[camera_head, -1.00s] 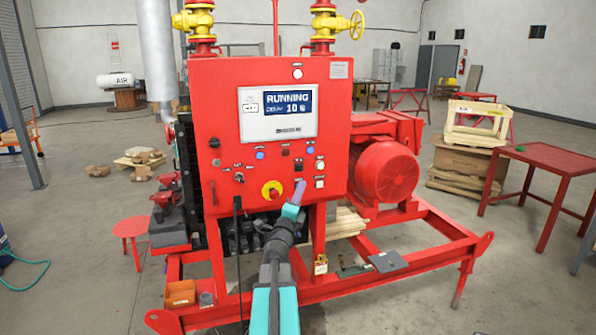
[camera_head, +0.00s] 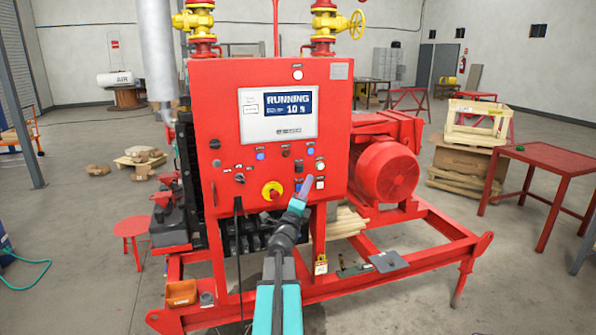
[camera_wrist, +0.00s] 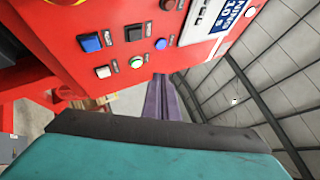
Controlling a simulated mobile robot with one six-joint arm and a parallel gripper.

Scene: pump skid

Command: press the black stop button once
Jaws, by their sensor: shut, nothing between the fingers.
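The red control panel (camera_head: 228,120) faces me, and its screen (camera_head: 278,114) reads RUNNING 10. A dark square button (camera_wrist: 133,33) looks black to brown in the wrist view; it also shows in the head view (camera_head: 298,165). The labels are too small to read, so I cannot tell for sure which is the stop button. My gripper (camera_head: 307,182) is shut and empty, its purple fingers in front of the panel's lower right. In the wrist view, my fingertips (camera_wrist: 160,78) appear apart from the buttons.
Close by are a blue button (camera_wrist: 90,42), a white square button (camera_wrist: 103,72) and a green-ringed white button (camera_wrist: 137,62). A red emergency knob on yellow (camera_head: 271,191) is left of my gripper. A black cable (camera_head: 238,230) hangs below the panel. The red motor (camera_head: 388,172) stands at right.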

